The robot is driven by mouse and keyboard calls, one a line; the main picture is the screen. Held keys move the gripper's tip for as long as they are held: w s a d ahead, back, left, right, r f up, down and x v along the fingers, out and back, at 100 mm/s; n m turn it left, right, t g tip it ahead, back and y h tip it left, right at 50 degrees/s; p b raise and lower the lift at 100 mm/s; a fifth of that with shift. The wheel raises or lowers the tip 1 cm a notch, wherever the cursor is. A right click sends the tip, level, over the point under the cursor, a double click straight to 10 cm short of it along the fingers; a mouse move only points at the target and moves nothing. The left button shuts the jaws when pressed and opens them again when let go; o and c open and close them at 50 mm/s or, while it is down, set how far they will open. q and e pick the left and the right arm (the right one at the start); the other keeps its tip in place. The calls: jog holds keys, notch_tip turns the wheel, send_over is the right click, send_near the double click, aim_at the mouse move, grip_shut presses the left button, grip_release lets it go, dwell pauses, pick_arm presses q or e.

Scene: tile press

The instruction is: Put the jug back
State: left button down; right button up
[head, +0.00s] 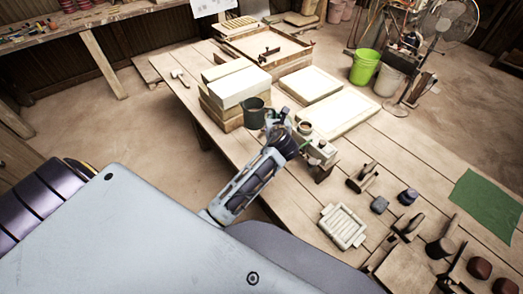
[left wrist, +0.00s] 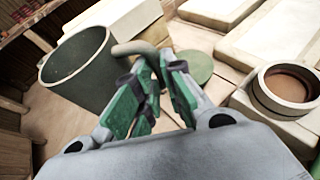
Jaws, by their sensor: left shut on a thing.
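The dark green jug (head: 254,113) is by the near-left part of the table, beside a stack of pale blocks. It looks about upright, open end up. In the left wrist view the jug (left wrist: 80,75) is at the left, with its pale grey-green handle (left wrist: 130,47) toward my fingers. My left gripper (head: 277,119) is at the jug's right side. In the left wrist view its green fingers (left wrist: 157,68) are closed on the handle. I cannot tell whether the jug's base touches the table. A flat green disc (left wrist: 195,66) lies just beyond the fingers. My right gripper is not in view.
The pale block stack (head: 236,88) stands close behind the jug. A small round pot (head: 305,127) stands right of my left gripper. Pale slabs (head: 340,116) lie behind. A ribbed tile piece (head: 343,226), several tools and a green cloth (head: 487,203) lie to the right.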

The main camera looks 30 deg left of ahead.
pick_arm(q)
notch_tip(320, 180, down, 14)
jog(key=b, duration=0.2)
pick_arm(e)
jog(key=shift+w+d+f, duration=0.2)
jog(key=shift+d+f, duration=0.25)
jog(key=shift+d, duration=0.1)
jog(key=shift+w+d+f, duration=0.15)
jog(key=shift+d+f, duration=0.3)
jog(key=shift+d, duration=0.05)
pick_arm(q)
jog(key=shift+r, duration=0.1)
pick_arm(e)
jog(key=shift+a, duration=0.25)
pick_arm(q)
notch_tip(320, 180, down, 3)
jog(key=shift+r, duration=0.15)
jog(key=shift+f+b, duration=0.35)
jog(key=shift+f, duration=0.2)
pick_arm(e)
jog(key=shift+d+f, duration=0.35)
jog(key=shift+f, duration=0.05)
pick_arm(q)
jog(key=shift+f, duration=0.1)
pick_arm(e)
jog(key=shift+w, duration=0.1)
